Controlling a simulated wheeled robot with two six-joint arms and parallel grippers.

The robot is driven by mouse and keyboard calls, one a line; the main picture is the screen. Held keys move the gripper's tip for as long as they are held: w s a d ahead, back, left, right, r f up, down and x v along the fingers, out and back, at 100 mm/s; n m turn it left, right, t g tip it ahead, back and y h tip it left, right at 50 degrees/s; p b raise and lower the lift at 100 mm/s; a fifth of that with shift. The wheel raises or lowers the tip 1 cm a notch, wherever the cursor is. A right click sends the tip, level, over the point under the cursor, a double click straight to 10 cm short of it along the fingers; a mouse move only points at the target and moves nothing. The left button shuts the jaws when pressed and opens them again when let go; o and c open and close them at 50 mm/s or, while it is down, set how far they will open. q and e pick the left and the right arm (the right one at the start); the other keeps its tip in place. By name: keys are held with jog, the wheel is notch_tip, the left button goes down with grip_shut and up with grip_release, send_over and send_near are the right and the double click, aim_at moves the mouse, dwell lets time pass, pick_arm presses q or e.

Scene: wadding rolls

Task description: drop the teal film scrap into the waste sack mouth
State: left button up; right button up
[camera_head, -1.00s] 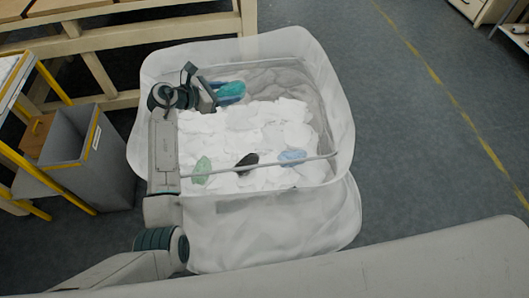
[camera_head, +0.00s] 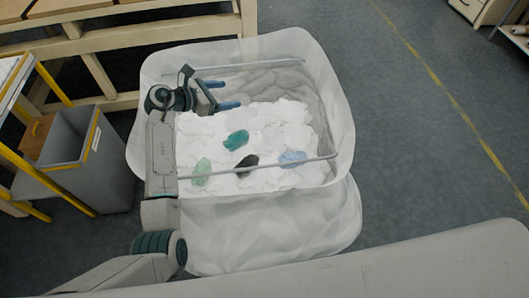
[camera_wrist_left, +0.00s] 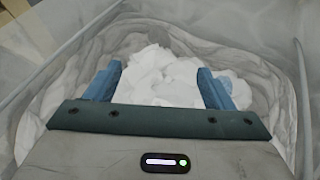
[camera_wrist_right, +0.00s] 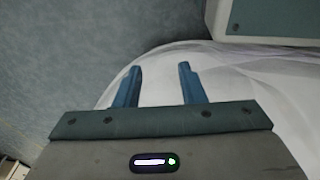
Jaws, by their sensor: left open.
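The teal film scrap (camera_head: 236,140) lies on the white wadding inside the waste sack (camera_head: 340,120), in the upper middle of the pile. My left gripper (camera_head: 232,95) is over the sack mouth, above and left of the scrap, with its blue fingers apart and nothing between them. In the left wrist view its fingers (camera_wrist_left: 158,85) are spread over white wadding, and the scrap is not seen there. My right gripper (camera_wrist_right: 157,85) shows only in its own wrist view, with its fingers apart and empty, near white translucent sheeting.
A green scrap (camera_head: 201,171), a black scrap (camera_head: 247,165) and a blue scrap (camera_head: 292,158) also lie on the wadding. A metal rod (camera_head: 310,160) crosses the sack mouth. A grey bin (camera_head: 105,165) stands to the left. Floor to the right is clear.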

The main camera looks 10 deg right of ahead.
pick_arm(q)
jog(key=b+v, duration=0.1)
jog(key=v, duration=0.9)
pick_arm(e)
jog(key=r, duration=0.1)
jog(key=w+r, duration=0.2)
jog(key=r, duration=0.1)
jog(key=shift+a, duration=0.2)
pick_arm(q)
jog(key=shift+s, duration=0.1)
pick_arm(e)
jog(key=shift+f, duration=0.15)
